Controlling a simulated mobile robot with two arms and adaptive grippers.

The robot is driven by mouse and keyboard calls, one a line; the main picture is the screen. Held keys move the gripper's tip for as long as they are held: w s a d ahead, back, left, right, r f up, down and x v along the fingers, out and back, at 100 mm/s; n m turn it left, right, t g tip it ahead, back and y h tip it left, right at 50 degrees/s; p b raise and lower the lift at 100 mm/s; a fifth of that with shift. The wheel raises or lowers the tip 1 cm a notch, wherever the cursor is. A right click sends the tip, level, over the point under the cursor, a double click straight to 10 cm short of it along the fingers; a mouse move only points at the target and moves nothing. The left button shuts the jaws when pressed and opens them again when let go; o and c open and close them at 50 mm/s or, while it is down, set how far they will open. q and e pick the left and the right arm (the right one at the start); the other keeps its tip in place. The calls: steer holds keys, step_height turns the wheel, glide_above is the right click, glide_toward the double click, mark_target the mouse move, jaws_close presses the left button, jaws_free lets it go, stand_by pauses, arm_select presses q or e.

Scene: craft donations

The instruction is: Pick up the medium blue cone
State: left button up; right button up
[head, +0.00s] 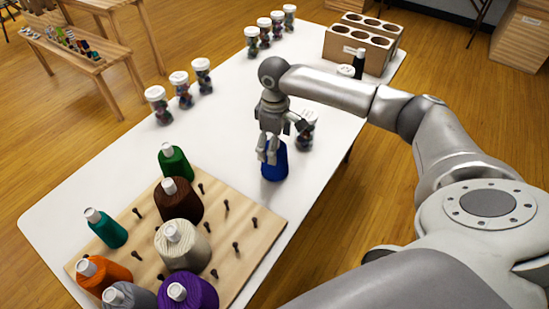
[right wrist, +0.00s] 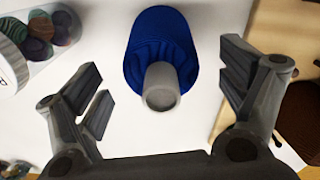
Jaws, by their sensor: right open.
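The medium blue cone (head: 275,165) stands on the white table, right of the peg board, in the head view. In the right wrist view the blue cone (right wrist: 160,45) shows from above, its grey-white tip pointing toward me between the fingers. My right gripper (head: 270,152) hangs down over the cone, covering its top in the head view. In the right wrist view the right gripper (right wrist: 163,92) is open, with a finger on each side of the cone and visible gaps to both. My left gripper is not in view.
A wooden peg board (head: 262,225) holds several thread cones at the lower left. A jar (head: 306,135) of coloured pieces stands close behind the blue cone; more jars line the table's far side. A wooden holder (head: 355,52) with round holes stands at the back.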

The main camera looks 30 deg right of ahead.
step_height(320, 180, down, 3)
steer(key=shift+r, duration=0.1)
steer(key=shift+c, duration=0.4)
steer(key=c, duration=0.5)
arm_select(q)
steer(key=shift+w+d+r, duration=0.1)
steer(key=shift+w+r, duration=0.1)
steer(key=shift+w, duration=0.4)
arm_select(e)
steer(key=c, duration=0.7)
steer(key=shift+o, duration=0.2)
